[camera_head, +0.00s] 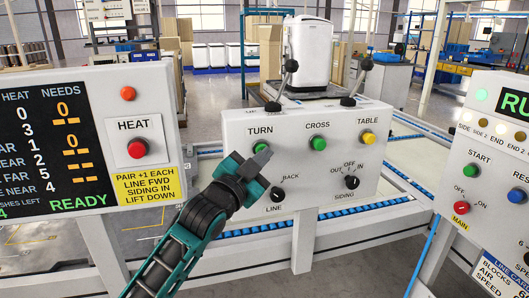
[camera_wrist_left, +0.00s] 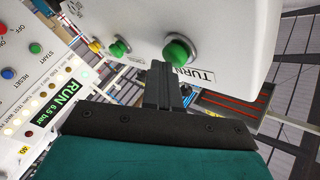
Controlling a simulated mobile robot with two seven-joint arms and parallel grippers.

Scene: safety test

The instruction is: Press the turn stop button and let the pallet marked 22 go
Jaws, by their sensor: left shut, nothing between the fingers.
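The green TURN button (camera_head: 261,147) is on the left of a light grey control box (camera_head: 232,128); it also shows large in the left wrist view (camera_wrist_left: 179,52). My left gripper (camera_head: 262,155) is shut and empty, its tips just in front of and below that button. In the left wrist view the gripper's fingertips (camera_wrist_left: 161,66) are beside the button; I cannot tell whether they touch it. A white appliance (camera_head: 310,52) stands on a dark base behind the box. No marking 22 is readable on anything. My right gripper is not in view.
On the same box are a green CROSS button (camera_head: 318,143), a yellow TABLE button (camera_head: 368,138), and LINE (camera_head: 278,195) and SIDING (camera_head: 352,182) knobs. The HEAT panel (camera_head: 138,148) is at left, and a RUN panel with START (camera_head: 470,171) is at right.

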